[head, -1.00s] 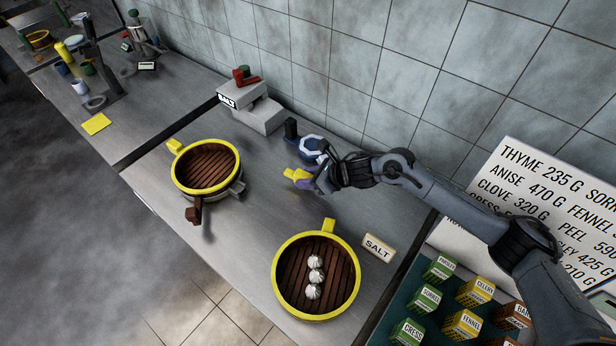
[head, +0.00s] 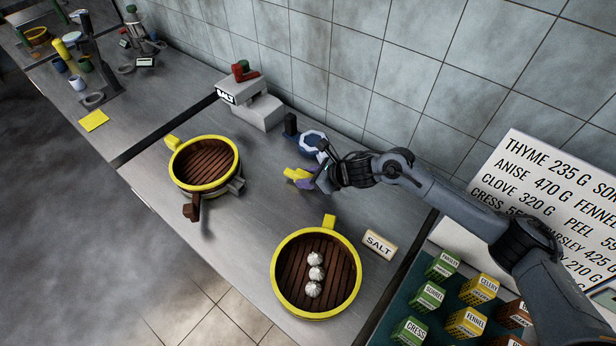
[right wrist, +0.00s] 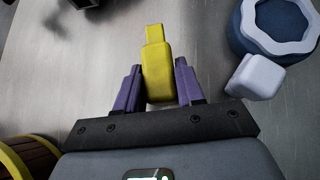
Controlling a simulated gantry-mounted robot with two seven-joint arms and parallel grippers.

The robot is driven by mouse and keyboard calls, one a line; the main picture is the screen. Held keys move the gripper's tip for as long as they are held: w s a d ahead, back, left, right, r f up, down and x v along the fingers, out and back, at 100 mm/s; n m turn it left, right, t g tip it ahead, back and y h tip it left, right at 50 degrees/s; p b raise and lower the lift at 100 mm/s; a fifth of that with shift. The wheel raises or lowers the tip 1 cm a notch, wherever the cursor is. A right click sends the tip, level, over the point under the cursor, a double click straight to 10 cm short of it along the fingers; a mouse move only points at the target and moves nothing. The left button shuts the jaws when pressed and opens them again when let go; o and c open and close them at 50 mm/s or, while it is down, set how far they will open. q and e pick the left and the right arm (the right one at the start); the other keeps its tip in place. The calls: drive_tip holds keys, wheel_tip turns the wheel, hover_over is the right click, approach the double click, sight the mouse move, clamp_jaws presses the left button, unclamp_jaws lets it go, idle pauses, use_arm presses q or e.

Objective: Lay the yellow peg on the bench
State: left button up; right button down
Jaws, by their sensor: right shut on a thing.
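The yellow peg (head: 297,174) is at my right gripper (head: 305,179), above or on the steel bench (head: 247,228) between the two yellow-rimmed steamers. In the right wrist view the peg (right wrist: 156,65) points away from the palm, between the purple fingers of the gripper (right wrist: 157,85), which is shut on it. I cannot tell whether the peg touches the bench. My left gripper is not in view.
A yellow-rimmed steamer (head: 239,163) stands to the left; another steamer (head: 276,297) with white buns is nearer. A blue and white ring-shaped object (head: 312,142) is right behind the gripper.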

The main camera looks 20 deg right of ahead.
drive_tip(key=shift+f+b, duration=0.3)
drive_tip(key=shift+f, duration=0.05)
drive_tip(key=c, duration=0.6)
unclamp_jaws()
drive_tip(key=shift+s+d+r+p, duration=0.2)
drive_tip(key=shift+d+r+p, duration=0.05)
drive_tip(key=shift+r+p, duration=0.15)
drive_tip(key=p+v, duration=0.4)
drive_tip(key=v, duration=0.4)
drive_tip(key=shift+s+d+r, duration=0.2)
drive_tip(key=shift+s, duration=0.1)
drive_tip(key=shift+s+d+r+p, duration=0.3)
drive_tip(key=shift+s+p, duration=0.05)
